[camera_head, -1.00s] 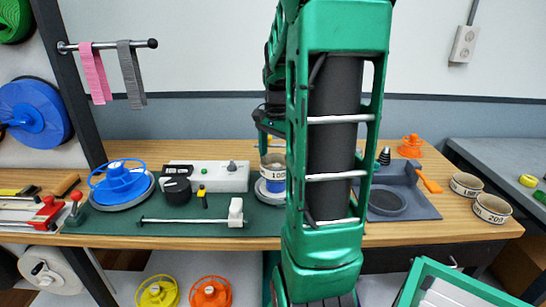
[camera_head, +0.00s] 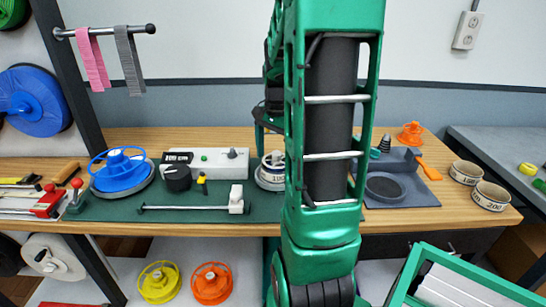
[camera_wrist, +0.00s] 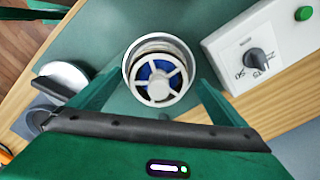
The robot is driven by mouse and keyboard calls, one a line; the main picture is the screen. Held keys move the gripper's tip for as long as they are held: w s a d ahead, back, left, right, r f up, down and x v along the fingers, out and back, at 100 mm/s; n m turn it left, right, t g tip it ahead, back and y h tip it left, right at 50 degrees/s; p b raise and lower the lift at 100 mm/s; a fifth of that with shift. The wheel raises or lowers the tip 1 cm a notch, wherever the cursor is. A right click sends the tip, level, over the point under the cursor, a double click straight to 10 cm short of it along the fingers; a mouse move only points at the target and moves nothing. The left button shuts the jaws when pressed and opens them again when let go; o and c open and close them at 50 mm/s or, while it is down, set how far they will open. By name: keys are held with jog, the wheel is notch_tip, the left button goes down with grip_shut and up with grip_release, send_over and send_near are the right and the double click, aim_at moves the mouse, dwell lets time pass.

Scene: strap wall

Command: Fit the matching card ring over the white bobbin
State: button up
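The white bobbin (camera_wrist: 158,84) stands on a round pale base (camera_wrist: 128,62), with a spoked top and blue inside. A card ring (camera_head: 278,162), its label seeming to read 100, sits around it, partly hidden by my arm. Its rim shows as a thin band around the spokes in the wrist view. My gripper (camera_wrist: 160,78) is over the bobbin, with one finger on each side. The fingers look spread, with a gap to the ring. Two other card rings, marked 150 (camera_head: 466,173) and 200 (camera_head: 490,196), stand at the right of the bench.
A white box with a dial (camera_head: 212,161) stands left of the bobbin. A blue spool (camera_head: 119,172) is further left. A rod with a white block (camera_head: 236,198) lies at the front.

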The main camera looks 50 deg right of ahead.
notch_tip(320, 180, up, 11)
jog(key=shift+w+f, duration=0.15)
dwell(0.6)
jog(key=shift+a, duration=0.1)
dwell(0.4)
jog(key=s+a+f+n, duration=0.4)
jog(key=s+a+n, duration=0.2)
jog(key=s+a, duration=0.1)
jog(key=s+a+f+n, duration=0.4)
jog(key=s+a+n, duration=0.2)
jog(key=a, duration=0.3)
jog(key=shift+s+a+f+n, duration=0.15)
jog(key=shift+s+f+n, duration=0.15)
jog(key=shift+s, duration=0.2)
